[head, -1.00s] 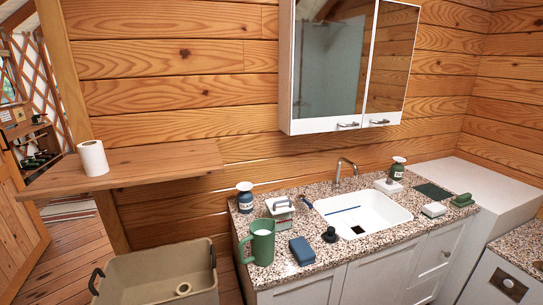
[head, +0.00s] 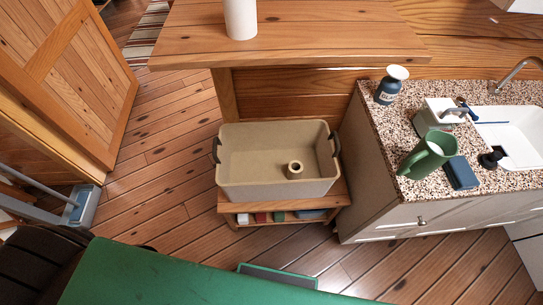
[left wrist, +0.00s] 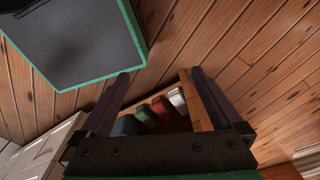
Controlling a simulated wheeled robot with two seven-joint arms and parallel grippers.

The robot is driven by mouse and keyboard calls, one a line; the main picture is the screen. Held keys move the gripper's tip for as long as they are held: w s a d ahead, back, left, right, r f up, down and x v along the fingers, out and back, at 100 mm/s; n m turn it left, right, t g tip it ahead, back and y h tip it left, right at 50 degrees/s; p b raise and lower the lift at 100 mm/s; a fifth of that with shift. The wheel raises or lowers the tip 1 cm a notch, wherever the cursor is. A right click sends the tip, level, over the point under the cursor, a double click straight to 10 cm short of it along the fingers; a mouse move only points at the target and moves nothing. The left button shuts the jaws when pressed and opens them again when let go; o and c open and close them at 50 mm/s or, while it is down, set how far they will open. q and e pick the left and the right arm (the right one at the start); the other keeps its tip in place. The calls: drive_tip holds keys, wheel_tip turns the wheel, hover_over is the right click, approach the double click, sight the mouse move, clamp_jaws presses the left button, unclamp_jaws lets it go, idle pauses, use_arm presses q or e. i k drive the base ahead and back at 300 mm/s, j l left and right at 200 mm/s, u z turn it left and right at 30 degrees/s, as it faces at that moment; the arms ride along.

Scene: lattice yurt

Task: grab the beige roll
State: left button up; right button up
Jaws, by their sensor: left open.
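A small beige roll (head: 294,169) with a dark hole in its top stands inside a beige bin (head: 275,192), near the bin's right front side in the head view. The bin has dark handles at its two ends and sits on a low wooden stand (head: 338,197). My left gripper (left wrist: 160,75) is open and empty in the left wrist view. Red, green and white items (left wrist: 160,108) on a wooden shelf show beyond its fingers. The beige roll is not seen in that view. My right gripper is in neither view.
A wooden shelf (head: 320,35) with a white roll (head: 240,18) juts out above and behind the bin. Plank floor left of the bin is clear.

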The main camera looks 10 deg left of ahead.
sight(295, 167)
drive_tip(key=j+z, duration=0.35)
drive_tip(key=z, duration=0.15)
drive_tip(key=k+j+z, duration=0.15)
drive_tip(key=j+z, duration=0.2)
drive_tip(key=z, duration=0.15)
drive_tip(key=k+j+z, duration=0.2)
drive_tip(key=z, duration=0.3)
drive_tip(key=j, duration=0.1)
